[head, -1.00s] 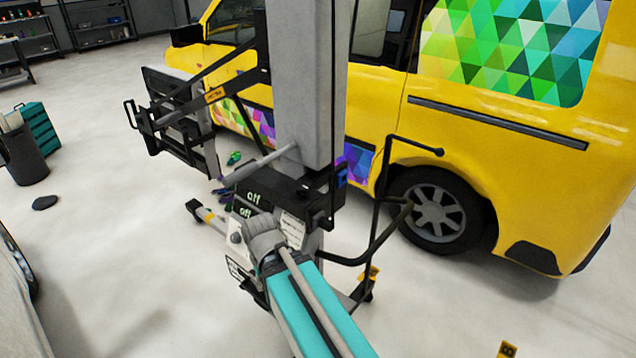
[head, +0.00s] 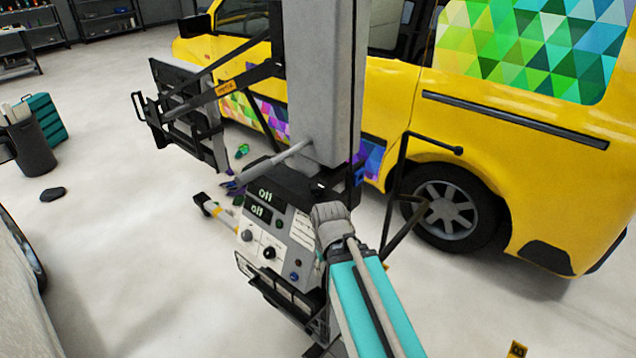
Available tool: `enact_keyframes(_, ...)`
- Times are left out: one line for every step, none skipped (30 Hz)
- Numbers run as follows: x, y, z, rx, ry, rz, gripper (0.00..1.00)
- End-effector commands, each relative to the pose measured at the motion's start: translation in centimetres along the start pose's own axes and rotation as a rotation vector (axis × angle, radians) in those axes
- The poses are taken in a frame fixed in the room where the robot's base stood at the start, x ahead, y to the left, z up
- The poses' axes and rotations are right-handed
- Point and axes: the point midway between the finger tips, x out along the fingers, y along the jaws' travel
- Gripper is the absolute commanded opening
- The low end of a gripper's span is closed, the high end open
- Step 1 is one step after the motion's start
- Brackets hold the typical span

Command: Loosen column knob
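The tall grey column (head: 318,95) stands upright in the middle of the head view, in front of the yellow van. A black collar (head: 308,188) sits at its foot, above a grey control box. I cannot pick out for sure which part is the column knob. My teal arm comes up from the bottom, and its grey end with my gripper (head: 331,216) is in front of the right side of the collar and box. The fingers are not clear, so open or shut cannot be told. Whether it touches the collar is also unclear.
The control box (head: 275,238) has green displays, knobs and a red button. A grey lever (head: 268,164) sticks out left of the column. A black bent bar (head: 402,180) stands at right, near the van (head: 520,170).

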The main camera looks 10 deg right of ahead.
Motion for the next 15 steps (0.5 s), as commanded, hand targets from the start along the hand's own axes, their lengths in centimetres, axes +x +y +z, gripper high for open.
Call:
enact_keyframes(0.0,0.0,0.0,0.000,0.000,0.000,0.57)
enact_keyframes(0.0,0.0,0.0,0.000,0.000,0.000,0.57)
enact_keyframes(0.0,0.0,0.0,0.000,0.000,0.000,0.57)
enact_keyframes(0.0,0.0,0.0,0.000,0.000,0.000,0.57)
enact_keyframes(0.0,0.0,0.0,0.000,0.000,0.000,0.57)
enact_keyframes(0.0,0.0,0.0,0.000,0.000,0.000,0.65)
enact_keyframes(0.0,0.0,0.0,0.000,0.000,0.000,0.70)
enact_keyframes(-0.1,0.0,0.0,0.000,0.000,0.000,0.76)
enact_keyframes(-0.2,0.0,0.0,0.000,0.000,0.000,0.83)
enact_keyframes(-0.3,0.0,0.0,0.000,0.000,0.000,0.89)
enact_keyframes(-0.4,0.0,0.0,0.000,0.001,0.000,0.94)
enact_keyframes(-0.7,0.0,-0.1,0.000,0.001,0.000,1.00)
enact_keyframes(-0.9,0.0,-0.1,0.000,0.002,0.000,1.00)
enact_keyframes(-1.2,0.0,-0.1,0.000,0.002,0.000,1.00)
enact_keyframes(-1.6,0.0,-0.1,0.000,0.003,0.000,1.00)
